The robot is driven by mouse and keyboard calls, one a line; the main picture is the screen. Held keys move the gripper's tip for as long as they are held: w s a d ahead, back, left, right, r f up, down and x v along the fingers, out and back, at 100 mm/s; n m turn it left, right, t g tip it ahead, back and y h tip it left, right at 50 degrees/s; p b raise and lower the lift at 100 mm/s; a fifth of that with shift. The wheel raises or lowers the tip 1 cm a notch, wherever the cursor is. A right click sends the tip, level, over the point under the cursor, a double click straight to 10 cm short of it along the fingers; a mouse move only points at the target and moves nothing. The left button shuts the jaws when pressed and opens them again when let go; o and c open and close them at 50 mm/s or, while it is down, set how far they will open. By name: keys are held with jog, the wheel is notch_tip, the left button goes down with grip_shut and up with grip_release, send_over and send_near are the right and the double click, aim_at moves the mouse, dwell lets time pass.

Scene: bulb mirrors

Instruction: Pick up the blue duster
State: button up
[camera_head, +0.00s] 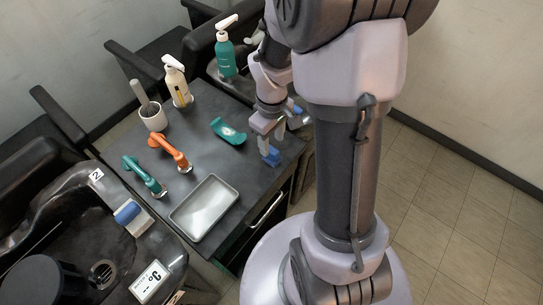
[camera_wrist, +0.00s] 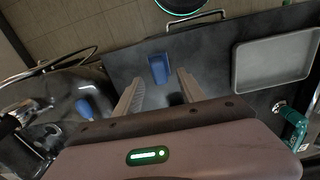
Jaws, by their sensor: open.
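A small blue object, which looks like the blue duster (camera_head: 271,156), sits on the dark table near its right edge in the head view. In the wrist view the blue duster (camera_wrist: 158,68) shows ahead of and between the fingertips, apart from both fingers. My gripper (camera_wrist: 160,87) is open and empty, its two fingers spread apart. In the head view my gripper (camera_head: 264,134) is just above and behind the duster, partly hidden by my arm. A second blue item, with a white lower part (camera_head: 127,212), lies on the black basin at the left.
The dark table (camera_head: 212,165) also bears a grey tray (camera_head: 204,207), a teal dish (camera_head: 228,131), an orange tool (camera_head: 170,152), a green tool (camera_head: 144,176), a mortar (camera_head: 153,116) and a cream pump bottle (camera_head: 177,83). A teal bottle (camera_head: 225,55) stands behind.

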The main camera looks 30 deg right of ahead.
aim_at(272, 150)
notch_tip(272, 150, down, 5)
jog(key=shift+d+b, duration=0.1)
jog(key=shift+b, duration=1)
jog(key=shift+r, duration=0.15)
jog(key=shift+c, duration=1.1)
grip_shut()
